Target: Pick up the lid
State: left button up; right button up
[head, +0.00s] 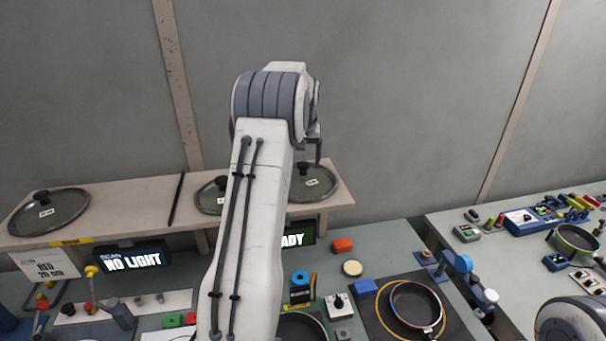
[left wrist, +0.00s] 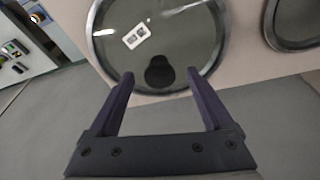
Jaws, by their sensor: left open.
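Three glass lids with dark knobs and white labels lie on the wooden shelf (head: 130,205): the left lid (head: 66,212), the middle lid (head: 207,204), partly hidden by my arm, and the right lid (head: 325,182). My left gripper (head: 318,156) is mostly hidden behind its own arm, at the right lid. In the left wrist view its open fingers (left wrist: 158,76) stand on either side of the lid's black knob (left wrist: 160,72). The lid's glass and label (left wrist: 136,37) show beyond. Contact with the knob cannot be told. My right gripper is out of view.
Below the shelf are a NO LIGHT display (head: 133,259) and a partly covered READY display (head: 299,234). A dark pan (head: 414,309) stands on a mat at the front right. A second bench (head: 500,262) with a green-rimmed pan (head: 574,240) stands at right. A wall closes the back.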

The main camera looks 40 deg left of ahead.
pick_arm(q)
jog(key=shift+x, duration=0.95)
grip_shut()
jog(key=shift+r, duration=0.15)
dwell(0.5)
